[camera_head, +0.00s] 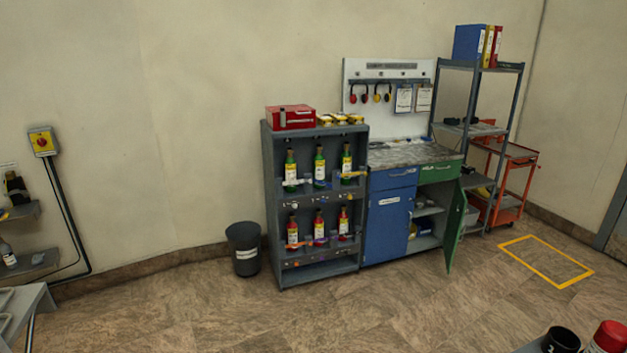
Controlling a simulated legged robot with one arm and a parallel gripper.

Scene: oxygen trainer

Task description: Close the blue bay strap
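A grey bottle rack (363,215) stands against the wall in the middle of the view, with two rows of bottles. Green bottles (319,166) stand upright in the upper row and red-and-yellow bottles (292,229) in the lower row. Small coloured strap pieces cross the bays. A yellow one (353,174) is at the upper right and a purple-blue one (319,241) is at the lower middle. They are too small to tell which is the blue bay strap or whether any is fastened. My gripper is not in view.
A dark bin (243,250) stands left of the rack. A blue-and-green workbench (391,222) on its right has its green door (456,228) open outward. Black and red cylinders (561,340) show at the bottom right. The floor before the rack is clear.

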